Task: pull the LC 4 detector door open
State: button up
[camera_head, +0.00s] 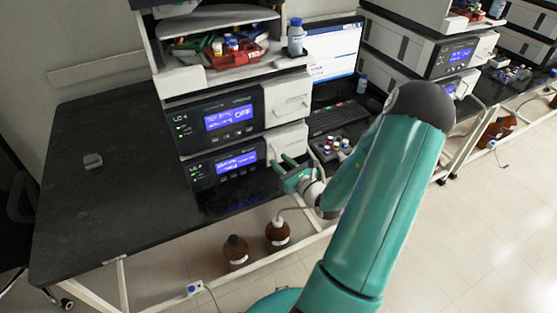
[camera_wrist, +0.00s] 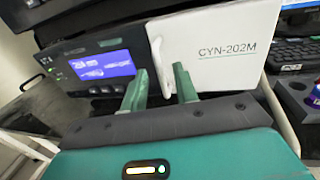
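The white detector door (camera_head: 287,142) is the right front panel of the lower unit in the near stack. It looks closed. In the wrist view the door (camera_wrist: 222,52) reads "CYN-202M" and has a white upright handle (camera_wrist: 160,66) at its left edge. My gripper (camera_head: 281,160) is in front of the door's lower left part. In the wrist view my gripper (camera_wrist: 162,80) has its green fingers apart, one on each side of the handle in the picture. I cannot tell whether they touch it.
A similar unit (camera_head: 212,118) sits directly above the lower unit (camera_head: 200,172). Brown bottles (camera_head: 278,234) stand below the bench front. Small vials (camera_head: 335,147) and a keyboard (camera_head: 335,118) are right of the door. The black bench top (camera_head: 110,190) is mostly clear at left.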

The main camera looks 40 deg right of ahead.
jog(key=shift+w, duration=0.9)
grip_shut()
jog(key=shift+s, duration=0.1)
